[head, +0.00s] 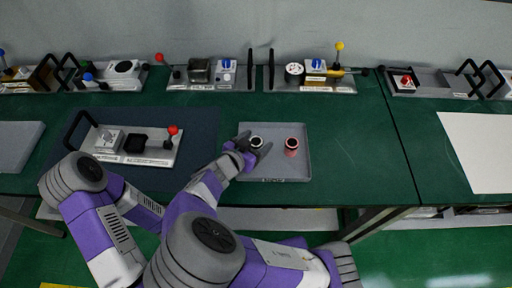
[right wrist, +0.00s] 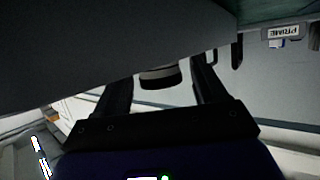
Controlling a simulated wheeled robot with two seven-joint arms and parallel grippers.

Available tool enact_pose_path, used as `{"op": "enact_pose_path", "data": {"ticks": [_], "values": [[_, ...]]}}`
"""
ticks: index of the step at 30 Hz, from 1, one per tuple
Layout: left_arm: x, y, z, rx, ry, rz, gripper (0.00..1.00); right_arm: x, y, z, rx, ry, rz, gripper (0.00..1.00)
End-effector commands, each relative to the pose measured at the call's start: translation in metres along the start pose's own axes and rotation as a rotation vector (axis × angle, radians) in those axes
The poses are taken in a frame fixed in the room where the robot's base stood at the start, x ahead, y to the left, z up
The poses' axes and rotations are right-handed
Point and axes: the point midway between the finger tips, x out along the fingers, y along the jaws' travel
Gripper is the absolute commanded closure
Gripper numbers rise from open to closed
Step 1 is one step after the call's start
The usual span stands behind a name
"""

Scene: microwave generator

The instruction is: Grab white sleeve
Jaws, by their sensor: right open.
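The white sleeve (head: 257,141), a small ring-like piece with a dark centre, stands in the left half of a grey tray (head: 300,172). My right gripper (head: 256,147) is open, with its fingers spread on either side of the white sleeve. In the right wrist view, a short dark round piece with a paler band (right wrist: 160,78) shows between and beyond the open fingers (right wrist: 160,80); I cannot tell whether they touch it. My left gripper is not in view.
A red sleeve (head: 291,146) stands in the tray to the right of the white one. A fixture with a red-knobbed lever (head: 137,146) lies on a dark mat to the left. More fixtures (head: 313,78) line the back of the green table. Table right of the tray is clear.

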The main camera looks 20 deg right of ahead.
Motion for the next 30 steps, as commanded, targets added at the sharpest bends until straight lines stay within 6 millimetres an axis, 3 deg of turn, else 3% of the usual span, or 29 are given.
{"op": "enact_pose_path", "data": {"ticks": [8,19,26,30], "values": [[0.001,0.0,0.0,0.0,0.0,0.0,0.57,0.004,0.0,-0.001,0.001,-0.001,-0.001,0.29],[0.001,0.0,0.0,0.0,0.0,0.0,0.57,0.003,0.0,-0.001,0.001,-0.001,-0.001,0.85],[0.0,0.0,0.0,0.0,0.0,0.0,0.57,0.003,0.0,-0.002,0.001,-0.001,-0.001,0.87],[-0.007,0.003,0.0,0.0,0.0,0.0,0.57,-0.003,-0.001,-0.015,0.004,-0.002,-0.002,0.87]]}}
